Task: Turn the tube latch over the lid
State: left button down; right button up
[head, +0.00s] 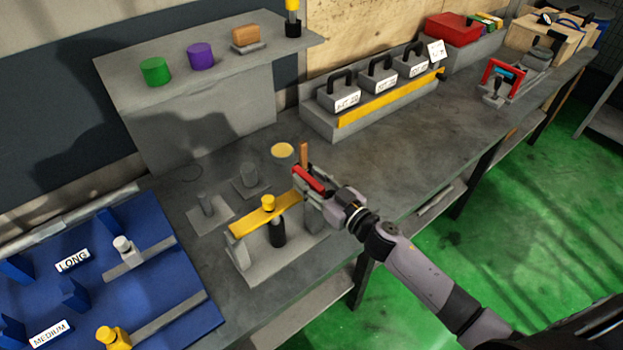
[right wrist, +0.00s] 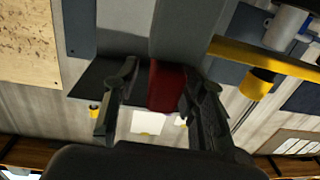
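A grey fixture (head: 250,265) stands at the bench's front edge. A yellow bar (head: 266,213) lies across its top, with a yellow knob on it and a black cylinder (head: 278,233) below. The bar also shows at the right of the right wrist view (right wrist: 280,61). A red piece (head: 308,178) is at the bar's right end, by my right gripper (head: 312,188). In the right wrist view the red piece (right wrist: 166,86) is between the fingers (right wrist: 163,103), close to the right one, with a gap at the left one. I cannot tell which part is the latch. My left gripper is out of view.
A brown upright post (head: 304,153) and a pale yellow disc (head: 282,150) are just behind my right gripper. A blue board (head: 190,312) with labelled holders is at lower left. A rack of handled grey blocks (head: 375,107) stands behind. The bench right of the gripper is clear.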

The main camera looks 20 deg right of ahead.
jog(key=shift+c, duration=0.5)
grip_shut()
